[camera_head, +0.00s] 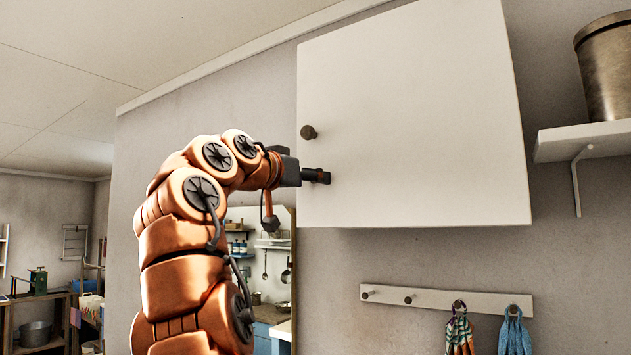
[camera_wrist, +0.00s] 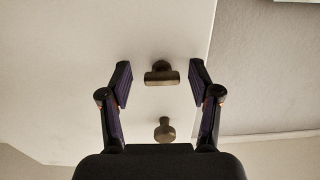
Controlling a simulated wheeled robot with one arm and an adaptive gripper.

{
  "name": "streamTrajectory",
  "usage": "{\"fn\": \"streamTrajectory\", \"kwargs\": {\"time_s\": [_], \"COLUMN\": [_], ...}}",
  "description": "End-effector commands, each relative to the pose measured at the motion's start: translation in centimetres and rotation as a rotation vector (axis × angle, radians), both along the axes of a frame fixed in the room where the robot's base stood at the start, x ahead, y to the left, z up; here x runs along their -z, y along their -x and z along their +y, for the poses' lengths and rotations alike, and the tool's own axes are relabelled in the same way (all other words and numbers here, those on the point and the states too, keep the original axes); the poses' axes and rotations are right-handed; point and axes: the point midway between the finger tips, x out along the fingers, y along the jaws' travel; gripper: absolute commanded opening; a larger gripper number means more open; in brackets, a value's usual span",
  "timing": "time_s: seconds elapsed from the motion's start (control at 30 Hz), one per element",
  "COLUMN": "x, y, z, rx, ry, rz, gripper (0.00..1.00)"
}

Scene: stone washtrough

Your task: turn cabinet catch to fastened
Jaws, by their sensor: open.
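The white cabinet (camera_head: 415,120) hangs on the wall, with its door closed as far as I can see. The cabinet catch (camera_wrist: 162,76), a short brownish metal bar on a round base, lies crosswise in the wrist view. My gripper (camera_head: 316,176) is at the cabinet's lower left front, below the round door knob (camera_head: 308,132). In the wrist view my gripper (camera_wrist: 161,75) is open, with one finger on each side of the catch and a gap on both sides. The knob also shows there (camera_wrist: 164,130). In the head view the gripper largely hides the catch.
Below the cabinet is a peg rail (camera_head: 445,299) with a striped cloth (camera_head: 459,333) and a blue cloth (camera_head: 514,335). A shelf (camera_head: 585,141) with a metal pot (camera_head: 606,68) is at the right. The wall below the cabinet is otherwise clear.

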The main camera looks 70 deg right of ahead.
Motion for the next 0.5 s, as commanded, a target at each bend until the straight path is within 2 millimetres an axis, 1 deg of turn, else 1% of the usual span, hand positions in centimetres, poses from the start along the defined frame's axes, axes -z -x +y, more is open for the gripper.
{"fn": "streamTrajectory", "kwargs": {"time_s": [0.23,0.5], "x": [-0.1,0.0], "y": [-0.1,-0.5], "z": [0.4,2.1], "rx": [-0.001,-0.002], "ry": [0.001,0.0], "rz": [0.001,0.002], "gripper": [0.62,0.62]}}
